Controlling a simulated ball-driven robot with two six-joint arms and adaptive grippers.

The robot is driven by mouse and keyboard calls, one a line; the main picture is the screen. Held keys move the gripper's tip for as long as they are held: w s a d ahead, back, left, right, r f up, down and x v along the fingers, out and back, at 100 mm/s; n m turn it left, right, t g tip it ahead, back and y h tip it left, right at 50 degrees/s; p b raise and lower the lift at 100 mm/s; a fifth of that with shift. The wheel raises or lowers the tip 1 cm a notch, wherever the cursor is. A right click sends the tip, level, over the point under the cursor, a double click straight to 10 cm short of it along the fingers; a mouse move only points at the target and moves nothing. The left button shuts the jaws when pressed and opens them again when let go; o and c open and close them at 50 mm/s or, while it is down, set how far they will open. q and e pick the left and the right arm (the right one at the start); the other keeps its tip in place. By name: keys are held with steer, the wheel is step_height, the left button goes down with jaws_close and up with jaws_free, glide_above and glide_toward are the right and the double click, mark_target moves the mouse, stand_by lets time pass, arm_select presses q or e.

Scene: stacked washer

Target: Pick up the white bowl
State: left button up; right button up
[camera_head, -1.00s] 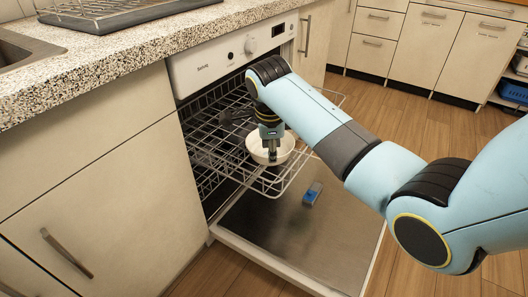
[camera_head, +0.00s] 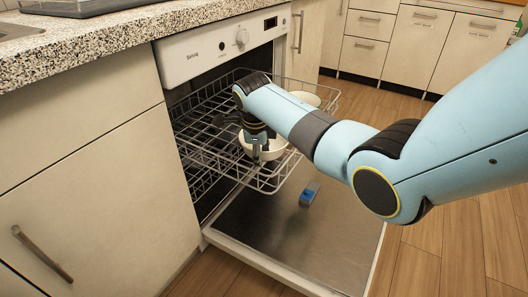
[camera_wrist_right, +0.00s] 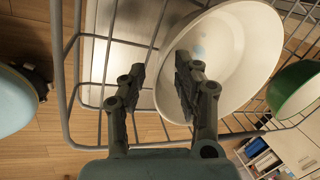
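The white bowl (camera_head: 277,151) sits in the pulled-out upper rack (camera_head: 272,188) of the dishwasher, partly hidden by my right gripper. In the right wrist view the white bowl (camera_wrist_right: 235,50) is large, and its near rim lies between the two fingers. My right gripper (camera_head: 257,155) points down at the bowl's left side. In the wrist view the right gripper (camera_wrist_right: 160,68) is open, one finger outside the bowl and the other over its inside. I cannot tell whether either finger touches it. My left gripper is not in view.
A second bowl (camera_head: 305,98), green outside (camera_wrist_right: 297,90), stands farther back in the rack. Dark dishes (camera_head: 226,128) lie left of the white bowl. A countertop (camera_head: 90,45) overhangs at left.

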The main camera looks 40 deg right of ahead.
steer(key=shift+f, duration=0.1)
jaws_close()
stand_by(0.5)
